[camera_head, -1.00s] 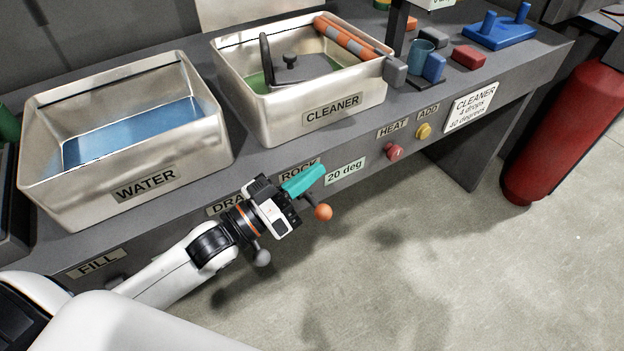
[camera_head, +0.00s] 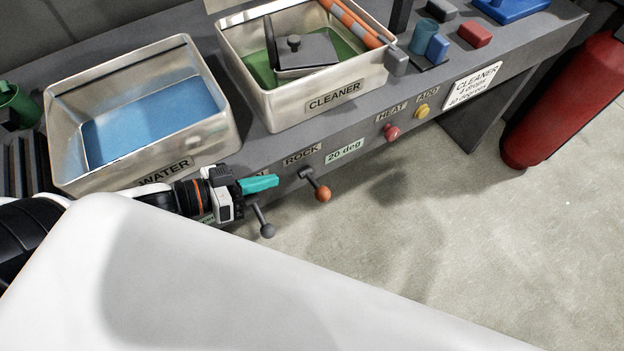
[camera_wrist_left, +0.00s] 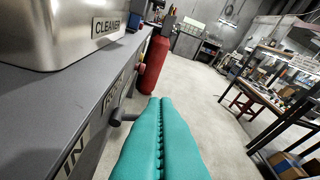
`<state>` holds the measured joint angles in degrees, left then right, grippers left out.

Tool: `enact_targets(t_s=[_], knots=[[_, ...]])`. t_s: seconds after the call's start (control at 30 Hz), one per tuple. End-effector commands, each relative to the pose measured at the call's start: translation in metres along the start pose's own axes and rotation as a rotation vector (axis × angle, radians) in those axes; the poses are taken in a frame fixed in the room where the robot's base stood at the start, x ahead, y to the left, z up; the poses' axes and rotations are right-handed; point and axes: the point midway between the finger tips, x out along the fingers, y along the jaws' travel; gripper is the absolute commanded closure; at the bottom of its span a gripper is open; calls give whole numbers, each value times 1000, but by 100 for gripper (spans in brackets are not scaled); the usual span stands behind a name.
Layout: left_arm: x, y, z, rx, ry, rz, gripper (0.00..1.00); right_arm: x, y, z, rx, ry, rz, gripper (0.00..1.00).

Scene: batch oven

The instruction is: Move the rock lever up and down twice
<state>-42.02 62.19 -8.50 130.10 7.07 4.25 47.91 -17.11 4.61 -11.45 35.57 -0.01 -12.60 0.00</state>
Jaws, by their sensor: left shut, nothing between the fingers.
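The rock lever (camera_head: 315,184) sticks out from the bench front under the ROCK label, with an orange ball at its end pointing outward and somewhat down. My left gripper (camera_head: 277,181) has teal fingers, shut and empty. It is left of the rock lever, apart from it, with its tips pointing toward it. In the left wrist view, the shut fingers (camera_wrist_left: 160,101) point along the bench front. A grey lever stem (camera_wrist_left: 125,117) shows just left of them there; its ball is not visible. My right gripper is not in view.
A second lever with a grey ball (camera_head: 267,230) hangs just below my left gripper. The water tank (camera_head: 215,115) and cleaner tank (camera_head: 375,82) stand above on the bench. Red (camera_head: 391,132) and yellow (camera_head: 421,111) knobs sit farther right. Open floor lies in front.

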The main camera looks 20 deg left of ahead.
Motion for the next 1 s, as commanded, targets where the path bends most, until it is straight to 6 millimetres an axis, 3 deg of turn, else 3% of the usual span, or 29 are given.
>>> enact_targets(t_s=[0.37, 1.0], knots=[[17, 1, 1, 2, -5, 0, 100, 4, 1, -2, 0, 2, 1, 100], [94, 0, 3, 1, -6, 0, 100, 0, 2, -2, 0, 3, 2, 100]])
